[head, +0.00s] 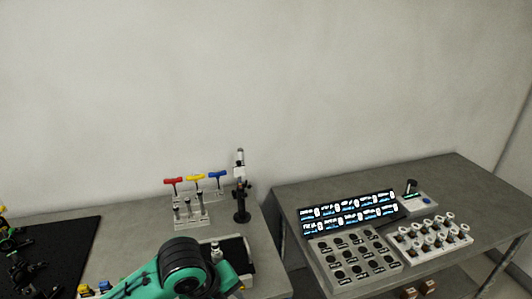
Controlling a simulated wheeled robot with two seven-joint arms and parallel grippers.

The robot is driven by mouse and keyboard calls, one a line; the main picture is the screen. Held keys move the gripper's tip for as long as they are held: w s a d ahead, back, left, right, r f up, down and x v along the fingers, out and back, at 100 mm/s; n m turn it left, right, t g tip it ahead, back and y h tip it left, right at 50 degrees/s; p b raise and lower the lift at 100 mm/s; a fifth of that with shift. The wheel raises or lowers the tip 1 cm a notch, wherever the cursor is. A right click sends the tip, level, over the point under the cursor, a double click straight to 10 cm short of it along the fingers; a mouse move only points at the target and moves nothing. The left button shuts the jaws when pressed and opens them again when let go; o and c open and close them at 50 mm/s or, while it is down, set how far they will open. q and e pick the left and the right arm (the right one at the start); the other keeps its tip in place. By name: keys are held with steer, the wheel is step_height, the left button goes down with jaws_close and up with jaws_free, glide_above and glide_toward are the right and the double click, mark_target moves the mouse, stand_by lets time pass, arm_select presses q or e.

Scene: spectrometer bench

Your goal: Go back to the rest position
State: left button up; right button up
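A green and black arm link of mine (180,268) shows at the bottom of the head view, in front of the left bench. Neither gripper can be made out. The arm hides part of the bench's front and part of a dark tray behind it.
The left bench holds a rack with red, yellow and blue T-handles (195,178), a black stand (241,190), a dark tray (237,252) and a black mat (65,250). The right bench holds a lit display panel (350,213), a socketed block (352,258) and a vial rack (432,240).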

arm_select(q)
steer(key=s+a+f+n+t+y, duration=0.1)
steer(key=s+a+f+n+y, duration=0.1)
steer(key=s+a+f+n, duration=0.9)
steer(key=s+a+f+n+y, duration=0.1)
steer(key=s+a+f+n, duration=0.35)
steer(key=n, duration=1.15)
step_height(320, 180, down, 31)
steer(key=s+g+b, duration=0.1)
steer(key=s, duration=0.2)
steer(key=s+a+f+g, duration=0.1)
steer(key=s+a+f, duration=0.1)
steer(key=s+f, duration=1.6)
step_height(320, 180, down, 2)
steer(key=shift+s+a+b, duration=0.25)
steer(key=shift+b, duration=0.15)
